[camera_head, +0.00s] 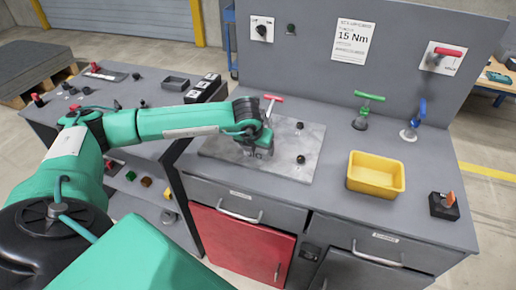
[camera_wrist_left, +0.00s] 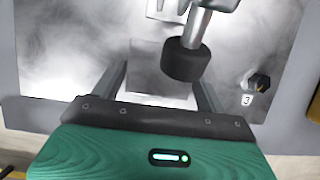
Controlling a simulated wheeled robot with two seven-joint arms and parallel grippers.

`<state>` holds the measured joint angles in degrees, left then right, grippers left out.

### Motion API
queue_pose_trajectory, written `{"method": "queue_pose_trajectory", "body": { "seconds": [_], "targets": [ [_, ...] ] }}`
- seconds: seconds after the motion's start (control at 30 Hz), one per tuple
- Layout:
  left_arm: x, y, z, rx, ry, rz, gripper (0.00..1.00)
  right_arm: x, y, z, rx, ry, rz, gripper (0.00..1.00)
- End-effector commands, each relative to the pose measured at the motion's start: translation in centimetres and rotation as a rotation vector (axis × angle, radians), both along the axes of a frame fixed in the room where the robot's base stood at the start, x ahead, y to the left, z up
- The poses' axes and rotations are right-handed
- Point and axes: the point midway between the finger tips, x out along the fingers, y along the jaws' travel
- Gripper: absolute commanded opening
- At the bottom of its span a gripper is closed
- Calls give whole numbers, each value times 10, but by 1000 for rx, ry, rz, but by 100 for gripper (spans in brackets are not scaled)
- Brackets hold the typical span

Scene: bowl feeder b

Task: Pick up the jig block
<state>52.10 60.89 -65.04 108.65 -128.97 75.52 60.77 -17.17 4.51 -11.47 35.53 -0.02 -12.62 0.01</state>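My left gripper (camera_head: 257,152) is low over the metal plate on the bench, pointing down. In the left wrist view its two fingers (camera_wrist_left: 160,88) stand apart, with a grey block (camera_wrist_left: 152,92), which looks like the jig block, between them. I cannot tell whether the fingers touch its sides. In the head view the gripper hides most of the block. A black round foot on a metal shaft (camera_wrist_left: 186,62) hangs close by the block and covers part of it. My right gripper is not in view.
The metal plate (camera_head: 305,135) has black knobs (camera_head: 300,159), and a red T-handle (camera_head: 273,98) rises behind the gripper. A yellow bin (camera_head: 376,175), green clamp (camera_head: 364,110), blue clamp (camera_head: 413,122) and black switch box (camera_head: 444,206) stand to the right. An upright grey panel (camera_head: 310,50) closes the back.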

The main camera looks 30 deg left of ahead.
Motion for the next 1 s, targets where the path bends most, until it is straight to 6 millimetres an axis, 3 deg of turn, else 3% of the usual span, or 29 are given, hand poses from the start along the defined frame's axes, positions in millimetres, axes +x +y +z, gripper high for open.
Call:
{"method": "queue_pose_trajectory", "body": {
  "seconds": [0.03,0.2,0.57,0.8,0.93,1.0],
  "targets": [
    [0,0,0,0,0,0,64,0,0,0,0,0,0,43],
    [0,0,1,-1,-2,1,34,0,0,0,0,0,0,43],
    [1,0,6,-1,-3,1,34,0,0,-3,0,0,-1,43],
    [1,0,34,-1,-7,0,34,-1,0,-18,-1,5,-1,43],
    [-25,-6,33,0,-1,-3,34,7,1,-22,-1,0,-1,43],
    [-41,-9,32,2,-1,-4,34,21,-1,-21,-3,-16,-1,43]
  ]
}}
